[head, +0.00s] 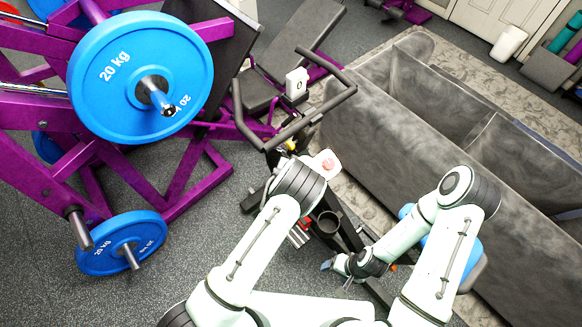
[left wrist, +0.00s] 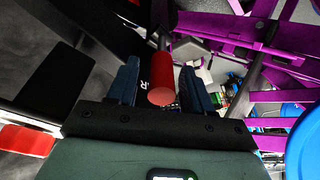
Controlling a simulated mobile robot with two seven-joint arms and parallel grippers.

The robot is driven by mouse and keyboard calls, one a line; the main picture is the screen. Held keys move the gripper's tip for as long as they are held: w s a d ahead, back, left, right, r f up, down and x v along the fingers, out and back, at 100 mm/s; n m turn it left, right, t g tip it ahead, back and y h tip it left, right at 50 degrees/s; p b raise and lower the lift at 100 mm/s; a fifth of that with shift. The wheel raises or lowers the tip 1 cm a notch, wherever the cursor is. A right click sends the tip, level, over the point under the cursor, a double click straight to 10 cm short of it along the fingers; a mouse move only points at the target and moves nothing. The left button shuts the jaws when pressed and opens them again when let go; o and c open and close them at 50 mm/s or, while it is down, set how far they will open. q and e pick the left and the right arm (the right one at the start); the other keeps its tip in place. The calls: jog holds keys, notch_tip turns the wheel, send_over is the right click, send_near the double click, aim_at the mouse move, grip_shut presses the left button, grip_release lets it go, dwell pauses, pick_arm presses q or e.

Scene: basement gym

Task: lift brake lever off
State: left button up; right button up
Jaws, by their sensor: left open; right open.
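A red cylinder with a rounded end (left wrist: 162,88), which looks like the brake lever's grip, shows in the left wrist view. It lies between the two dark blue fingers of my left gripper (left wrist: 160,92). The fingers are open with a gap on each side of it. I cannot tell whether either touches it. In the head view my left wrist hides my left gripper and the lever, close to the exercise bike (head: 300,118). My right gripper (head: 328,265) is low beside the bike's frame. It is open and small in the head view, and holds nothing that I can see.
A purple weight rack (head: 190,190) with blue 20 kg plates (head: 112,62) stands left of the bike. A grey sofa (head: 400,150) closes off the right side. A black cup-like holder (head: 329,222) sits between my arms. Dark floor (head: 190,255) is clear at lower left.

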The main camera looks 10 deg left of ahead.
pick_arm(q)
jog(key=v, duration=1.2)
